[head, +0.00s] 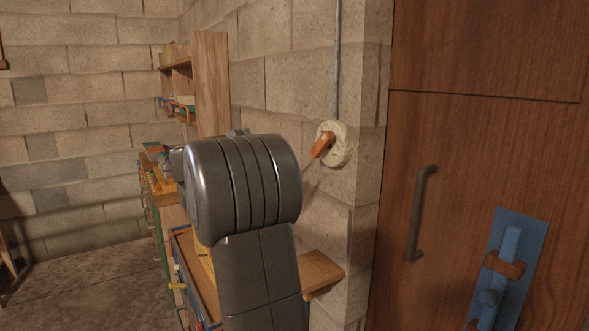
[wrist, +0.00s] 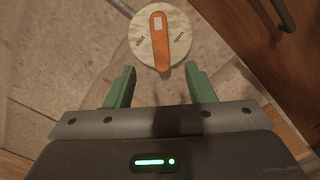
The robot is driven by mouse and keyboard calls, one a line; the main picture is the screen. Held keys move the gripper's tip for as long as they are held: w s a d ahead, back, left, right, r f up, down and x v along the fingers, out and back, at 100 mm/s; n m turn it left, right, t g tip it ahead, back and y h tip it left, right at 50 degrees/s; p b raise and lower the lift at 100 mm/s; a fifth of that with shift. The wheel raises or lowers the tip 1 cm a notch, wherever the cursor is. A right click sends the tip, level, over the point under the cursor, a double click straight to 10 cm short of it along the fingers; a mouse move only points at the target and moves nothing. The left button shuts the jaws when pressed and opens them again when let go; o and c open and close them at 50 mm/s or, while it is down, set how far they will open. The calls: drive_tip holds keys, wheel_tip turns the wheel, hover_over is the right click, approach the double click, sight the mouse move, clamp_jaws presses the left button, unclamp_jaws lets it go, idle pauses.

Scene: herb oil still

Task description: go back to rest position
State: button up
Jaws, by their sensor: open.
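My gripper (wrist: 160,86) shows in the wrist view with its two green fingers spread apart and nothing between them. Just beyond the fingertips is a round pale dial (wrist: 176,22) on the block wall, with an orange lever (wrist: 159,40) and the printed words "shut" and "open". The lever points nearly straight down in that view, its lower end close to the gap between the fingers.
A tall wooden door (head: 480,130) with a dark handle (head: 420,212) and a blue latch plate (head: 506,265) stands at the right. A small wooden ledge (head: 320,272) juts from the wall below the dial. Shelves (head: 210,80) and a cluttered bench stand behind my arm. Floor at left is clear.

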sight(320, 144)
drive_tip(key=p+x, duration=0.1)
drive_tip(key=x, duration=1.2)
drive_tip(key=shift+r, duration=0.1)
